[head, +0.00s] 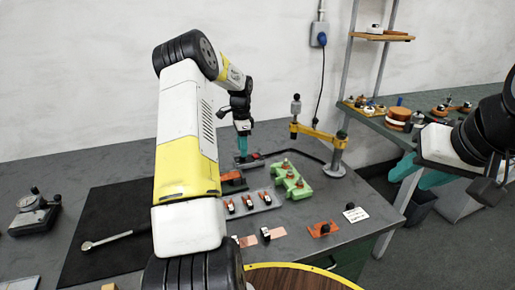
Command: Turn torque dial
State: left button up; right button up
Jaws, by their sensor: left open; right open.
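No part is clearly labelled as the torque dial, so I cannot tell which one it is. My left gripper (242,142) points down with its teal fingers at a small dark block with a red part (257,156) at the back of the workbench. The gap between these fingers is hard to see, and I cannot tell if they touch the block. An orange plate with a black knob (324,229) lies near the bench's right front. A grey device with a round top (34,212) sits at the far left. My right gripper (420,174) is open and empty, right of the bench.
A green block (291,180) and a grey plate with several red-and-white parts (250,204) stand mid-bench. A yellow jointed arm on a post (318,136) stands at the back right. A wrench (105,240) lies on a black mat (100,208). A white card (355,214) lies near the right edge.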

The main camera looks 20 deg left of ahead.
pick_arm(q)
jog(key=shift+f, duration=1.6)
grip_shut()
